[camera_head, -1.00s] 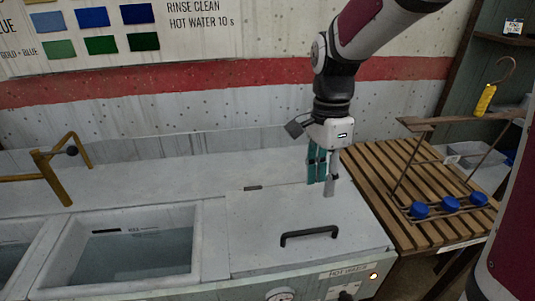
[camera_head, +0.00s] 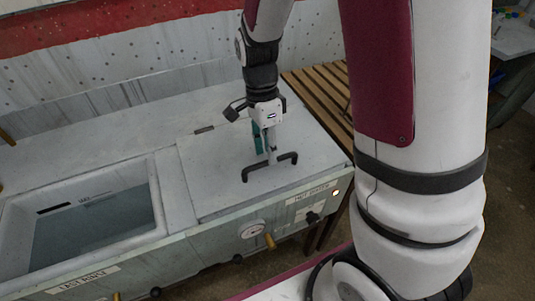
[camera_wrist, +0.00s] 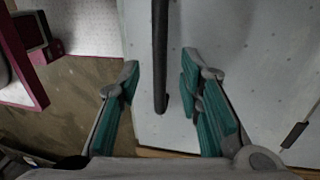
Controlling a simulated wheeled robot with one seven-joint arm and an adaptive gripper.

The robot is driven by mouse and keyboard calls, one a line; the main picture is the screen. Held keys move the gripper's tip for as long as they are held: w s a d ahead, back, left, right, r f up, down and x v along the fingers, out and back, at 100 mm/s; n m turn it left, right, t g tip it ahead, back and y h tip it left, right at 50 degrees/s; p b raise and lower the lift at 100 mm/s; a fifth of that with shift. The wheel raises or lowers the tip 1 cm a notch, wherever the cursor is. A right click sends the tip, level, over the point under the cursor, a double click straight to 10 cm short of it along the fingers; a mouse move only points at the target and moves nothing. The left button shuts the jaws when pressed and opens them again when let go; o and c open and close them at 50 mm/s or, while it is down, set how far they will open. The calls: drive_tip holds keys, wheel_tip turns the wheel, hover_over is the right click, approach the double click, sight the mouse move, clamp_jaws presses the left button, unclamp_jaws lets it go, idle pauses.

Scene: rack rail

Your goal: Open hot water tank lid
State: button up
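The hot water tank lid (camera_head: 215,185) is a flat grey-white panel, lying closed on the tank. Its black bar handle (camera_head: 255,175) stands near the front edge of the lid. My gripper (camera_head: 270,160) points down over the lid, right at the handle in the head view. In the wrist view my gripper (camera_wrist: 160,95) is open, with its teal finger pads apart. The handle (camera_wrist: 160,60) runs lengthwise between the two fingers, and I see a gap on both sides. Whether the fingertips reach down to handle height is hard to tell.
An open basin (camera_head: 95,225) labelled last rinse holds water left of the lid. A slatted wooden shelf (camera_head: 318,95) stands to the right.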

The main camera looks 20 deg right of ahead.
drive_tip(key=shift+s+f, duration=0.25)
drive_tip(key=shift+f, duration=0.7)
clamp_jaws()
drive_tip(key=shift+r, duration=0.1)
